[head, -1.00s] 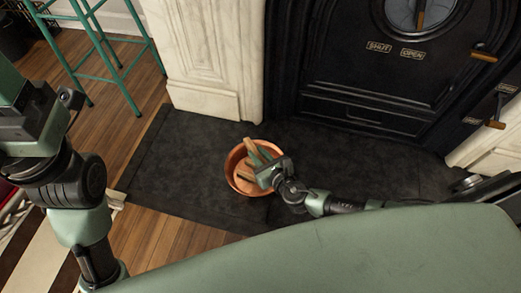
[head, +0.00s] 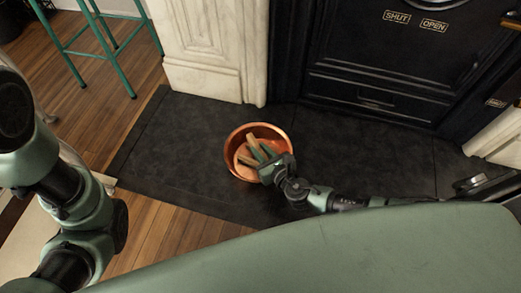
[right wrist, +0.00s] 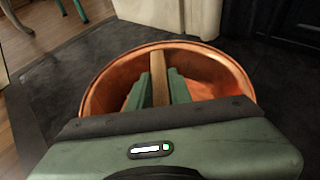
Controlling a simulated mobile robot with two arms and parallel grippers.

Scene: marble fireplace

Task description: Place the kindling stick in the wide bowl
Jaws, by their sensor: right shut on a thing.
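The wide bowl (head: 285,133) is copper-coloured and stands on the dark hearth slab. My right gripper (head: 260,154) reaches in from the right, with its fingers over the inside of the bowl. It is shut on the kindling stick (head: 251,142), a pale wooden piece. In the right wrist view the stick (right wrist: 160,75) stands between the two green fingers, inside the outline of the bowl (right wrist: 235,75). I cannot tell whether the stick touches the bowl's floor. My left arm shows at the left of the head view, but its gripper is not visible.
A black stove front (head: 385,70) with SHUT and OPEN plates stands behind the hearth slab (head: 180,150). A white marble pillar (head: 212,45) is behind the bowl. A green stool (head: 105,40) stands at the upper left. The slab around the bowl is clear.

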